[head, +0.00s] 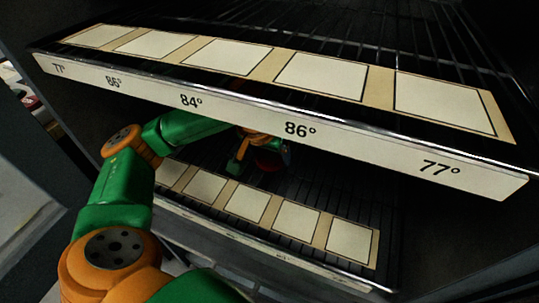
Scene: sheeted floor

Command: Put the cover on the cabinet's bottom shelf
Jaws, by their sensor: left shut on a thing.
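The cabinet's bottom shelf (306,188) is a dark wire rack with a row of pale square cards along its front. My left arm reaches into the cabinet, between the upper shelf and the bottom shelf. My left gripper (252,153) is shut on a small dark, partly reddish thing, apparently the cover (271,160), above the rear part of the bottom shelf. The cover is in shadow and partly hidden by the gripper. I cannot tell whether it touches the rack. My right gripper is not in view.
The upper shelf (301,130) has a white front strip with temperature labels and pale cards on top; it hangs close above my left forearm. The bottom shelf's wires look bare right of the gripper. A dark cabinet wall stands on the left.

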